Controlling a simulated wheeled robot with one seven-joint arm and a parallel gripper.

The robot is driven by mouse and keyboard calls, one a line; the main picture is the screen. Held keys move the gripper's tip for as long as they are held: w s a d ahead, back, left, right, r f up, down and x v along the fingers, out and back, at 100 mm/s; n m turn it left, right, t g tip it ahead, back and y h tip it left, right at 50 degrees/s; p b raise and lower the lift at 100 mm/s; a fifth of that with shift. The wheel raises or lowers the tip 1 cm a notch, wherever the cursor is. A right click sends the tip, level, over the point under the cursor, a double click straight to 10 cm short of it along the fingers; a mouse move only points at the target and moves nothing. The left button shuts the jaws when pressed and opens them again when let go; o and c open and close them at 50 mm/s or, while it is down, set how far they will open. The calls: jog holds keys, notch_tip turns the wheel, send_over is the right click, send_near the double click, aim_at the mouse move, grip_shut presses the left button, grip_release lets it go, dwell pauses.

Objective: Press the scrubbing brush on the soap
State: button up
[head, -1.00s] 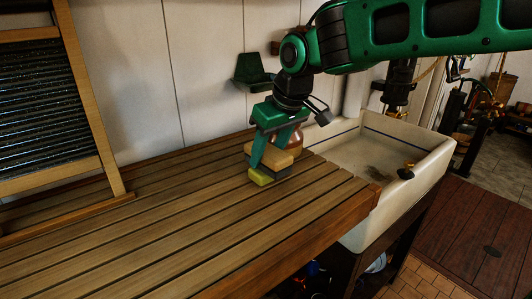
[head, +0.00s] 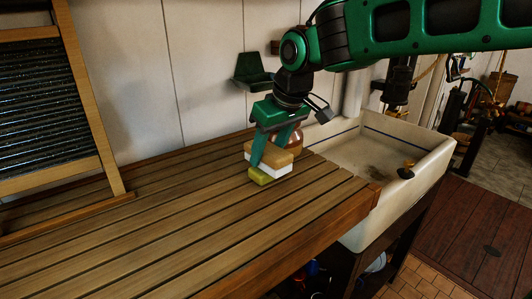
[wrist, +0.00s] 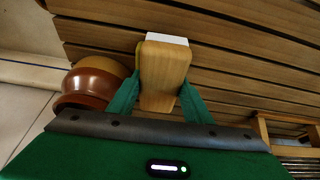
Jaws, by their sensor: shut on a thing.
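The scrubbing brush (head: 268,154) has a tan wooden back and a white underside. My gripper (head: 272,150) is shut on it from above, one finger on each side, low over the slatted counter. A small yellow-green block, seemingly the soap (head: 261,177), shows at the brush's lower front-left edge. It lies close against the underside, and their exact contact is hidden. In the wrist view the brush back (wrist: 163,75) lies between my fingers, with a white edge at its far end.
A brown round pot (head: 295,139) stands close behind the brush; it also shows in the wrist view (wrist: 92,83). A washboard (head: 50,110) stands at the left, a white sink (head: 408,195) at the right. The front of the wooden counter (head: 190,235) is clear.

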aim_at(268, 148)
jog(key=shift+r, duration=3.35)
